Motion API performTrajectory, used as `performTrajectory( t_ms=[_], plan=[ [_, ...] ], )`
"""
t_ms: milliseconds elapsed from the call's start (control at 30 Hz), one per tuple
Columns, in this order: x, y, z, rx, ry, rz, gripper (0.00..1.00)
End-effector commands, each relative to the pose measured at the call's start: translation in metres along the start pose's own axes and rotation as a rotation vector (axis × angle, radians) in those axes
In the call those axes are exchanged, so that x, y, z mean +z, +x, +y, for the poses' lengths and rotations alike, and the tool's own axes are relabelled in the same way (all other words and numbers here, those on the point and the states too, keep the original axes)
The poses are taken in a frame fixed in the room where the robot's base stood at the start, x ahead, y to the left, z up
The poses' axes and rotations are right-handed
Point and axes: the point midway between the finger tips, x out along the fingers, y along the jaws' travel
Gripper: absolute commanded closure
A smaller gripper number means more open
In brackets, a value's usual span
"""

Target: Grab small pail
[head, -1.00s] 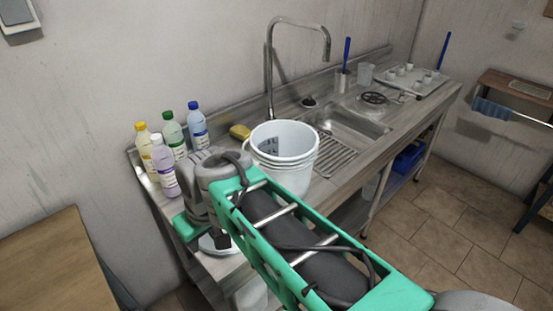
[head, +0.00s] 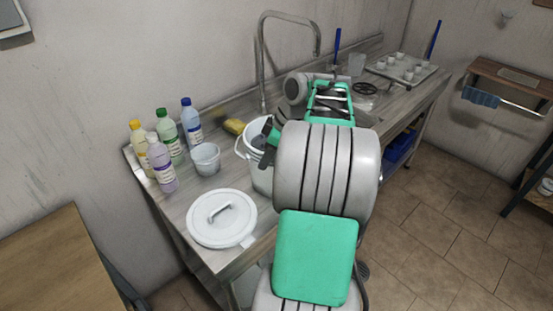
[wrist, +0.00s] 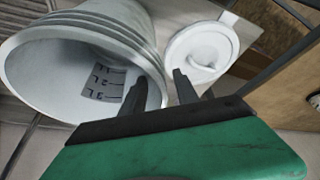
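A small white pail (head: 205,158) stands upright on the steel counter, just right of the bottles in the head view. A larger white bucket (head: 246,150) stands to its right, partly hidden by my arm. The small pail is not clearly seen in the wrist view.
A white lid with a handle (head: 222,232) lies at the counter's near end; it also shows in the wrist view (wrist: 190,42). Several bottles (head: 165,130) stand by the wall. A yellow sponge (head: 233,126) and a tall tap (head: 262,65) are behind the bucket.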

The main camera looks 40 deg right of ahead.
Motion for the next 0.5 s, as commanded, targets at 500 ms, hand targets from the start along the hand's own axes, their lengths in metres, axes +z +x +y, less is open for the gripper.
performTrajectory(
  t_ms=[500],
  plan=[
    [-0.0004, 0.0165, 0.0004, 0.003, 0.000, 0.000, 0.78]
  ],
)
